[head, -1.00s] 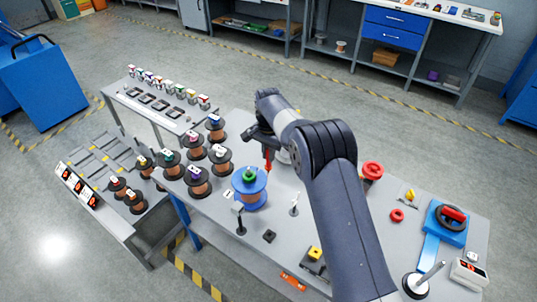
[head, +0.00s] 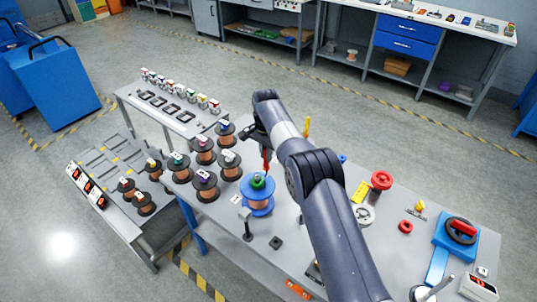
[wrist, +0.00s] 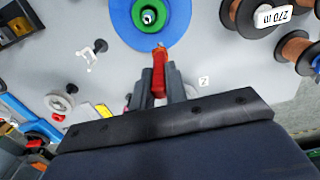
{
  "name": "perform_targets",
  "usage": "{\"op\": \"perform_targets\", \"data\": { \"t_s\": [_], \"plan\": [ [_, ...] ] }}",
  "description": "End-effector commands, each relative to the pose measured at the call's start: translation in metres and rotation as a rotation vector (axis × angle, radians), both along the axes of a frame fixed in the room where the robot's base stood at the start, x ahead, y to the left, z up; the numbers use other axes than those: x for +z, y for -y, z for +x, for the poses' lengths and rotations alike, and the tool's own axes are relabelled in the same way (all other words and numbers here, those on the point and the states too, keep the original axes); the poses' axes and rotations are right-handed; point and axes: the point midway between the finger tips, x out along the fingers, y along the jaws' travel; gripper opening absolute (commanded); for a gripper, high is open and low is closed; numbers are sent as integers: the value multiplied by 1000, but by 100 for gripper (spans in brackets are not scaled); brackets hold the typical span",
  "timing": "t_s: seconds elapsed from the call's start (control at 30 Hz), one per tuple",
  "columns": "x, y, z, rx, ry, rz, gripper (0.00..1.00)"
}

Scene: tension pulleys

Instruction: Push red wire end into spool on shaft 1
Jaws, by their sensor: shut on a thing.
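A spool with a blue flange (head: 257,207), copper winding and a green hub (head: 258,182) sits on the grey bench. It also shows at the top of the wrist view as a blue disc (wrist: 176,22) with a green hub (wrist: 149,15). My gripper (wrist: 159,75) is shut on the red wire end (wrist: 159,72), a red piece with a small orange-brown tip. The tip is at the near edge of the blue flange in the wrist view, off the hub. In the head view the red wire end (head: 266,161) hangs just behind the spool; whether it touches cannot be told.
Several copper spools (head: 206,187) stand left of the blue one. A red spool (head: 381,182) and a blue fixture with a wheel (head: 457,233) lie right of my arm.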

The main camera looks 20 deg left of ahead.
Motion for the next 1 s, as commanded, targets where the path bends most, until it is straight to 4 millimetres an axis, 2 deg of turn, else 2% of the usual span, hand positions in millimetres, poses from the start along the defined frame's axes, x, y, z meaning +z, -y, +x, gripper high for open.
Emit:
{"op": "perform_targets", "data": {
  "t_s": [0.43,1.0],
  "plan": [
    [0,0,0,0,0,0,0],
    [-13,1,2,0,1,1,0]
  ]
}}
